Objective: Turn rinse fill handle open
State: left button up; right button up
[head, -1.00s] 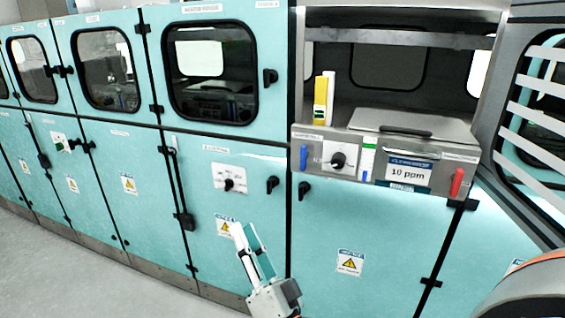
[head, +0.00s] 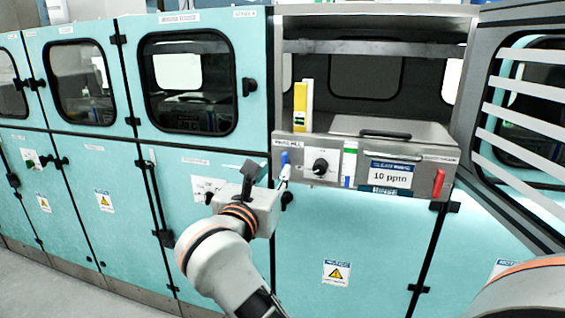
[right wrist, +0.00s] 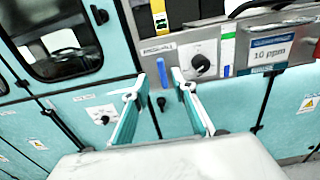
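The blue rinse fill handle (head: 285,158) hangs at the left end of the grey panel, under a small label too blurred to read surely. It points down. My right gripper (head: 266,174) is open at the panel's lower left, with one finger close to the handle in the head view. In the right wrist view the blue handle (right wrist: 161,103) shows between the two open fingers (right wrist: 168,72). Nothing is held. I cannot tell whether a finger touches the handle. My left gripper is not in view.
A black knob (head: 320,167) sits right of the handle. A red handle (head: 438,183) hangs at the panel's right end, past the "10 ppm" display (head: 391,175). A black door latch (right wrist: 160,103) shows nearby. A slatted door (head: 520,130) stands open at the right.

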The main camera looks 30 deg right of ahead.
aim_at(284, 160)
jog(key=x, duration=0.7)
jog(key=shift+d, duration=0.2)
grip_shut()
